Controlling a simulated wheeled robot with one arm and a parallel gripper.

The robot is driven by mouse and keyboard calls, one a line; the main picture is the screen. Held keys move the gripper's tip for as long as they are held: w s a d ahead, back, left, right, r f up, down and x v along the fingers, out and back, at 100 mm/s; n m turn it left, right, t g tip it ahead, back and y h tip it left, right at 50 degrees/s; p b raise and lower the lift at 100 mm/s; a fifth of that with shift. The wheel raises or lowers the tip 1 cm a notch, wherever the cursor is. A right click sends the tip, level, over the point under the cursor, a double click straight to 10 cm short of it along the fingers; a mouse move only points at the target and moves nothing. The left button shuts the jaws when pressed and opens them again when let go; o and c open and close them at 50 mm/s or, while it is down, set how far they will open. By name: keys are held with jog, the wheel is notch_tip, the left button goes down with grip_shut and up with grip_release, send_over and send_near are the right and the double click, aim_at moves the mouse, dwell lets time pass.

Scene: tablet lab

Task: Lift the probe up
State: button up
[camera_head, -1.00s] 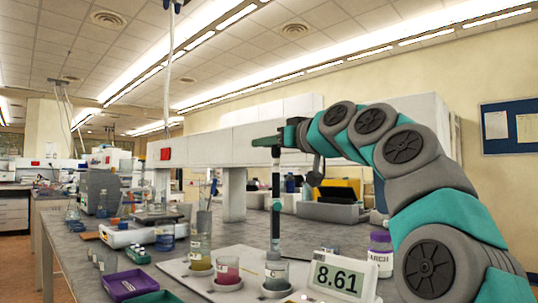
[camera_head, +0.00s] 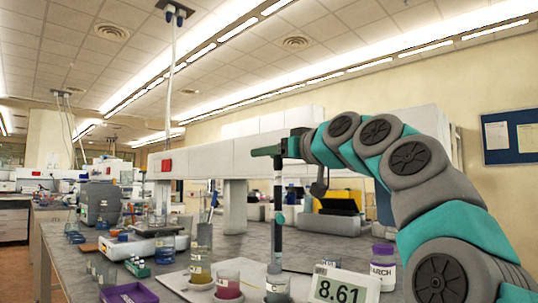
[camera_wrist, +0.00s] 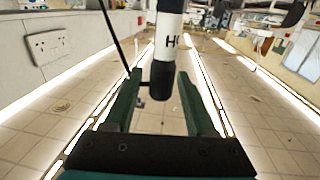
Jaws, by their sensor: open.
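The probe (camera_head: 278,226) is a slim upright rod with black and white sections and a green band. Its lower end is inside the clear beaker marked C (camera_head: 279,284). My gripper (camera_head: 255,152) is at the top of the probe, with its green fingers reaching left past it. In the wrist view, the probe's black end and white lettered section (camera_wrist: 168,45) stand between the two green fingers of my gripper (camera_wrist: 158,73). The display (camera_head: 338,290) beside the beaker reads 8.61.
A pink-filled beaker (camera_head: 228,285) and a yellowish-filled one (camera_head: 200,264) stand left of beaker C. A purple-lidded jar (camera_head: 383,268) stands right of the display. A purple tray (camera_head: 128,293) lies at the front left. The bench behind the probe is partly clear.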

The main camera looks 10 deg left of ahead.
jog(key=b+v, duration=0.1)
jog(key=v, duration=0.6)
jog(key=shift+s, duration=0.15)
jog(key=shift+d, duration=0.15)
